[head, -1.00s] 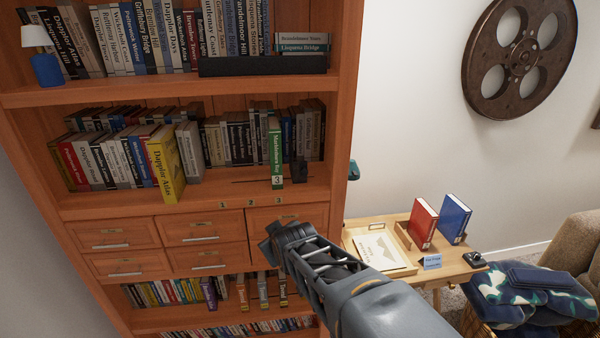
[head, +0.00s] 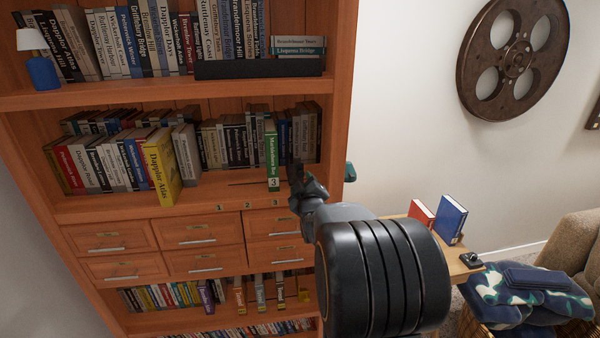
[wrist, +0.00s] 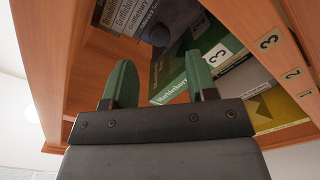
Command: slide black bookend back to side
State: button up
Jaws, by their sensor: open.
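The black bookend (wrist: 180,32) stands on the middle shelf, right of the green book marked 3 (head: 272,160); in the head view my gripper mostly hides it. In the wrist view it appears as a dark shape beyond my fingers, its outline hard to separate from the shadow. My gripper (head: 296,176) is at the shelf's front, just right of the green book. In the wrist view my gripper (wrist: 159,62) has its two green fingers apart. The green book's cover (wrist: 172,88) shows between and beyond them. I cannot tell whether a finger touches anything.
The shelf's right side wall (head: 338,120) stands close to my gripper. A yellow atlas (head: 160,165) and a row of books (head: 110,160) fill the shelf's left. Number tags 1, 2 and 3 (head: 247,205) mark the shelf edge. A side table (head: 462,268) is at the right.

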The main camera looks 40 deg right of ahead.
aim_at(300, 175)
jog(key=p+x, duration=0.1)
jog(key=x, duration=0.5)
jog(key=shift+w+d, duration=0.15)
jog(key=shift+w, duration=0.15)
jog(key=shift+c, duration=0.3)
grip_shut()
